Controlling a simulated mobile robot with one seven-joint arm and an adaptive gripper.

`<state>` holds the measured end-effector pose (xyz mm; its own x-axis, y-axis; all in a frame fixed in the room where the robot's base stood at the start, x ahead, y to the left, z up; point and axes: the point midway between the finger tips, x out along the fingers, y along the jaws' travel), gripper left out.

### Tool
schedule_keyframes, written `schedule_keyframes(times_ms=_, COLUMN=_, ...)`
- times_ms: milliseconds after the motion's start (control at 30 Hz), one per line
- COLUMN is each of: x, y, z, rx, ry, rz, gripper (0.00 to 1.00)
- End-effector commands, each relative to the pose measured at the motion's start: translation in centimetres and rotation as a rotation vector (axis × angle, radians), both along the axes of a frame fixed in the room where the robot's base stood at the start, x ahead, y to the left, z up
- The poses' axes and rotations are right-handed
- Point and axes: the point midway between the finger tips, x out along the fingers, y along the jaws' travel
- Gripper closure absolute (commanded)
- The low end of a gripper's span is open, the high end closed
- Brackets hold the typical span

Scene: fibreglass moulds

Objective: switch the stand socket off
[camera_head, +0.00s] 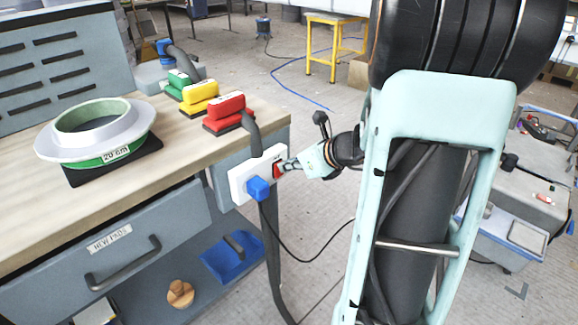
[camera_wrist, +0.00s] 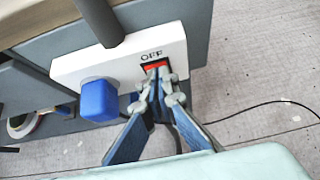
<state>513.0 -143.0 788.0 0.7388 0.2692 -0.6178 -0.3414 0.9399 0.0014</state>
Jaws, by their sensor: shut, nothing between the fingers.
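The stand socket is a white block (camera_head: 240,181) fixed at the right end of the workbench, with a blue plug (camera_head: 258,188) in its front. In the wrist view the white socket (camera_wrist: 75,70) carries the blue plug (camera_wrist: 98,101), a dark post or cable at its top, and a red rocker switch (camera_wrist: 150,69) under the word OFF. My gripper (camera_wrist: 160,75) is shut and empty, its fingertips at the red switch and covering part of it. I cannot tell which way the rocker is tilted. In the head view my gripper (camera_head: 283,168) reaches the socket from the right.
The workbench (camera_head: 200,140) holds green (camera_head: 177,80), yellow (camera_head: 199,95) and red (camera_head: 225,107) blocks and a round mould (camera_head: 95,130) labelled 20 cm. A black cable (camera_head: 310,258) hangs below the socket. A grey cart (camera_head: 530,195) stands at the right. The floor behind is mostly open.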

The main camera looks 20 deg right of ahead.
Motion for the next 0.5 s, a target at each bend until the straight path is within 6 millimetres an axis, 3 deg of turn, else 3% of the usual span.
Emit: schedule_keyframes(times_ms=500, x=0.0, y=0.0, z=1.7, rx=-0.001, ry=-0.001, rz=0.001, gripper=1.00)
